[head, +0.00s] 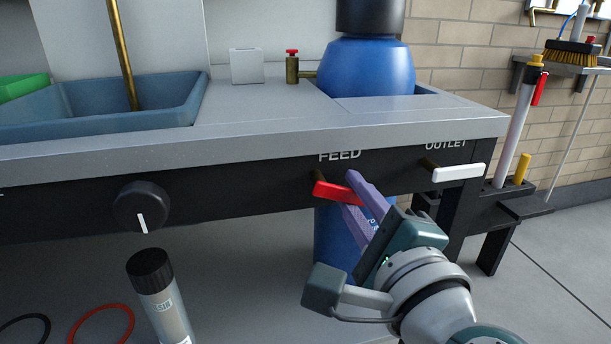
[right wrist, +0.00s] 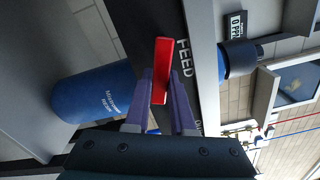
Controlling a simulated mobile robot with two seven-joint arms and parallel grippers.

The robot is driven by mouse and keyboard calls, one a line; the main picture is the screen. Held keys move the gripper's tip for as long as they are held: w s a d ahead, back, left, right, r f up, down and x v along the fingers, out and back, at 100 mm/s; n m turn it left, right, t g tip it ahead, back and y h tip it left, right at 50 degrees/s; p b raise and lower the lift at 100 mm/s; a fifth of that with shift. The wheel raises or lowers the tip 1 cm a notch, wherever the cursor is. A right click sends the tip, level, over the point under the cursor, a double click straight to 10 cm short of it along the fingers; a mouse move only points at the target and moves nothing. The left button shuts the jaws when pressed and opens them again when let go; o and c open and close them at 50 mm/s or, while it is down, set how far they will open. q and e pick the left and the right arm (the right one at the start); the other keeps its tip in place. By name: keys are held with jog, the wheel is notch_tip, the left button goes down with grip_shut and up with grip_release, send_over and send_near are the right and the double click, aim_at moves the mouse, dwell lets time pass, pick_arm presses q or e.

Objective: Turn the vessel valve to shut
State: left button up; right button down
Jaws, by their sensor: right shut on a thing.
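A red lever valve handle (head: 337,191) sits under the FEED label on the black front panel (head: 260,193) of the bench. It lies nearly level, its right end slightly lower. My right gripper (head: 352,190) has its purple fingers closed on the right part of this lever. In the right wrist view the red lever (right wrist: 162,65) stands between the two fingers (right wrist: 160,98). My left gripper is not in view.
A white lever (head: 459,173) under OUTLET is close to the right. A black knob (head: 141,206) is on the panel at left. A black-capped tube (head: 160,290) stands below it. A blue sink (head: 100,105) is at upper left.

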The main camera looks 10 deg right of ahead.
dwell(0.3)
jog(key=r+n+p, duration=0.1)
jog(key=n+p, duration=0.2)
jog(key=shift+d+r, duration=0.15)
jog(key=shift+r, duration=0.2)
jog(key=shift+n+p, duration=0.35)
jog(key=shift+n, duration=0.45)
jog(key=c, duration=1.2)
grip_release()
jog(key=o, duration=0.4)
jog(key=shift+o, duration=0.2)
jog(key=shift+f, duration=0.1)
